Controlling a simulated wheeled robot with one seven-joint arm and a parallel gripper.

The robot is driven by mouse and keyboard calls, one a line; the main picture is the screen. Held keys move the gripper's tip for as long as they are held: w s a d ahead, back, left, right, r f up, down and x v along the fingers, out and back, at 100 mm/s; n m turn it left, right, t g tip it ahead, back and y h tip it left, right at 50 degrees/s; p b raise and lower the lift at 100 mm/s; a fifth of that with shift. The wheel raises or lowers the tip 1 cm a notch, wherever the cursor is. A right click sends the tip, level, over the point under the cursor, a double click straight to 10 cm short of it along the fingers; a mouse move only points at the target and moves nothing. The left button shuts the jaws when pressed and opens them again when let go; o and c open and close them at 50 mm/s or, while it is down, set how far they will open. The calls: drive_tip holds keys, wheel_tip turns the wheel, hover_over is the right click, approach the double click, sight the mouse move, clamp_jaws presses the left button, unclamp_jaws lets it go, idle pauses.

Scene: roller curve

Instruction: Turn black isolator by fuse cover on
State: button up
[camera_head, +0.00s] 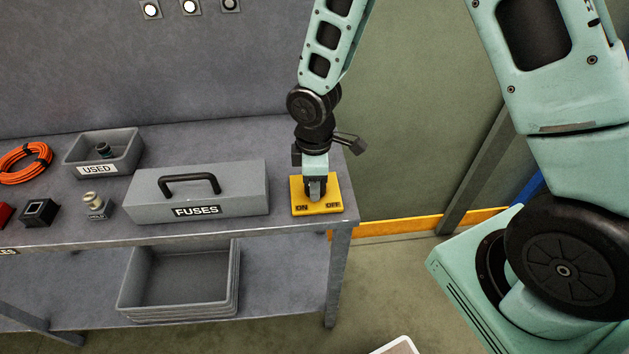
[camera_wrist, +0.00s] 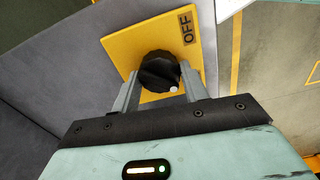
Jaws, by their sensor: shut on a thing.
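The black isolator knob (camera_wrist: 160,72) sits on a yellow plate (camera_wrist: 118,47) with an OFF label, seen in the wrist view. In the head view the yellow plate (camera_head: 331,203) lies on the bench at its right end, with ON at its left and OFF at its right. My gripper (camera_head: 315,190) is over the plate, pointing down. In the wrist view my gripper (camera_wrist: 160,90) has a finger on each side of the knob and is shut on it. A white dot shows on the knob's near right edge. The grey fuse cover (camera_head: 240,184), labelled FUSES, has a black handle and stands left of the plate.
A grey USED tray (camera_head: 130,152) holds a small dark part. An orange cable coil (camera_head: 25,160), a black square part (camera_head: 40,212) and a small fitting (camera_head: 96,206) are on the bench's left. Stacked grey bins (camera_head: 235,285) sit on the lower shelf. A wall is behind.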

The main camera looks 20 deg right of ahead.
idle(0.6)
drive_tip(key=o, duration=1)
wheel_tip(320, 180, up, 18)
drive_tip(key=shift+f+b, duration=0.25)
drive_tip(key=shift+b, duration=0.05)
drive_tip(key=s+a+m, duration=0.2)
drive_tip(key=s+a, duration=0.1)
drive_tip(key=s, duration=0.7)
drive_tip(key=s+a+m, duration=0.3)
drive_tip(key=s, duration=0.7)
drive_tip(key=shift+r+m+y, duration=0.3)
drive_tip(key=shift+r, duration=0.1)
